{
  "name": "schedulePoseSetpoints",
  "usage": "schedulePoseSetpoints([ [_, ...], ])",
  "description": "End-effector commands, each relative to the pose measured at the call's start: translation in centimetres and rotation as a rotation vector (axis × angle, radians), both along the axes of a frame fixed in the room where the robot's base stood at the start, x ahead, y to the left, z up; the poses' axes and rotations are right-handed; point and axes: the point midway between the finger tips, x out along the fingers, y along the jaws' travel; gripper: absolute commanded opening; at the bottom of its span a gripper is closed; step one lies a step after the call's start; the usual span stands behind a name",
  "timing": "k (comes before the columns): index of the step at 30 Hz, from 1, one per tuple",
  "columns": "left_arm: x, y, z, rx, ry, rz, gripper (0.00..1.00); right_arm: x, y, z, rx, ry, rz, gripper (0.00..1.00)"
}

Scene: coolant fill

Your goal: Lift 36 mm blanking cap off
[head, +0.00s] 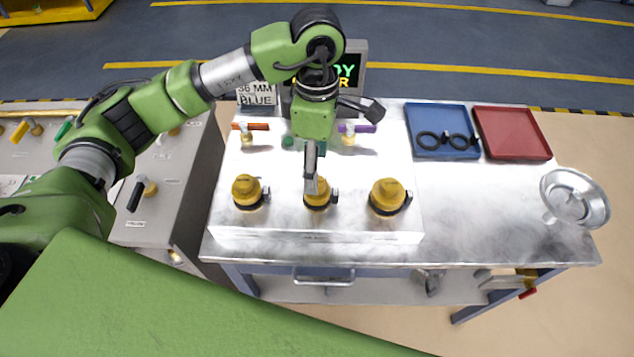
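Three yellow blanking caps sit in a row on the front of the white block: a left cap (246,191), a middle cap (316,199) and a right cap (387,197), which looks largest. Each has a small black fitting at its right side. No size marking is readable on the caps. My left gripper (312,188) points down at the middle cap, its fingertip overlapping the cap's top in the picture. Its fingers are seen edge-on, so I cannot tell whether they grip the cap. My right gripper is not in view.
Red-handled (250,127) and purple-handled (357,128) valves stand behind the caps. A blue tray (426,116) holds black rings; a red tray (514,134) is empty. A metal funnel (575,198) lies at right.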

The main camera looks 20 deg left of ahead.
Motion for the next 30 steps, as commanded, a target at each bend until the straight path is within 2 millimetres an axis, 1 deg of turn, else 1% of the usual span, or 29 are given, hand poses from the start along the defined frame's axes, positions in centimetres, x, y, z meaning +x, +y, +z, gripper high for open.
schedulePoseSetpoints([
  [1, 0.0, 0.0, -0.2, 0.000, 0.000, 0.000, 0.58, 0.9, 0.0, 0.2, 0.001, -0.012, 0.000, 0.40],
  [3, -0.1, 0.0, -0.5, 0.001, 0.001, 0.000, 0.58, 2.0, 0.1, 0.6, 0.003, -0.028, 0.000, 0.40],
  [7, -0.3, 0.0, -1.9, 0.002, 0.006, 0.001, 0.58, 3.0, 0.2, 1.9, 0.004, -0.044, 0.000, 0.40],
  [10, -0.4, -0.1, -3.3, 0.001, 0.005, 0.000, 0.58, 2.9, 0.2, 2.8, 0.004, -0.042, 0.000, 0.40],
  [12, -0.4, -0.1, -4.4, 0.001, 0.004, 0.002, 0.58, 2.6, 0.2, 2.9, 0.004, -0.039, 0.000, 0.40],
  [15, -0.4, -0.2, -5.2, -0.001, 0.001, 0.001, 0.58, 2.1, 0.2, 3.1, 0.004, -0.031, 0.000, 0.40],
  [19, -0.4, -0.2, -5.5, -0.001, -0.001, 0.001, 0.58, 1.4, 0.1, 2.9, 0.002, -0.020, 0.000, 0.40],
  [22, -0.4, -0.2, -5.5, -0.001, -0.001, 0.001, 0.58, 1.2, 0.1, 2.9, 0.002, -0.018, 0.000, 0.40],
  [23, -0.4, -0.2, -5.5, -0.001, -0.001, 0.001, 0.55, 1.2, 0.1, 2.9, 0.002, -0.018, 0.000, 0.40],
  [24, -0.4, -0.2, -5.5, -0.001, -0.001, 0.001, 0.45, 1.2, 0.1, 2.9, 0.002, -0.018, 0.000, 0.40],
  [27, -0.4, -0.2, -5.5, -0.001, -0.001, 0.001, 0.21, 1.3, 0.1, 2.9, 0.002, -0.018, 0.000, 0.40],
  [30, -0.4, -0.2, -5.5, -0.001, -0.001, 0.001, 0.20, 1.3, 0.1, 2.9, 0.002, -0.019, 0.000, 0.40],
])
